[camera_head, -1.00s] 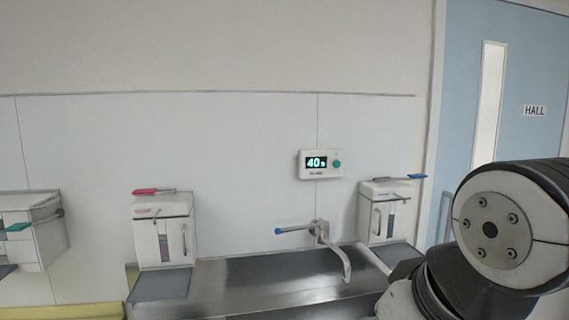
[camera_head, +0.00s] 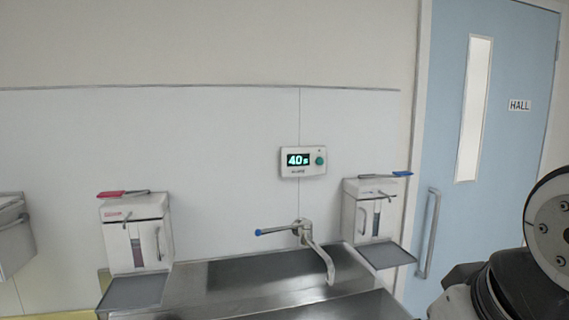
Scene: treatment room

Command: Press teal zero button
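A teal round button (camera_head: 319,160) sits on the right side of a small white wall unit (camera_head: 288,174). The unit's dark display (camera_head: 297,160) shows "40" and a small unit mark in teal digits. It hangs on the white wall panel above the sink. My arm shows at the right edge, apart from the unit. My gripper is outside the view.
A steel sink counter (camera_head: 225,285) with a blue-tipped lever tap (camera_head: 304,236) stands below the unit. White dispensers with a red lever (camera_head: 134,232) and a blue lever (camera_head: 371,207) flank it. A blue door (camera_head: 500,150) marked HALL is at right.

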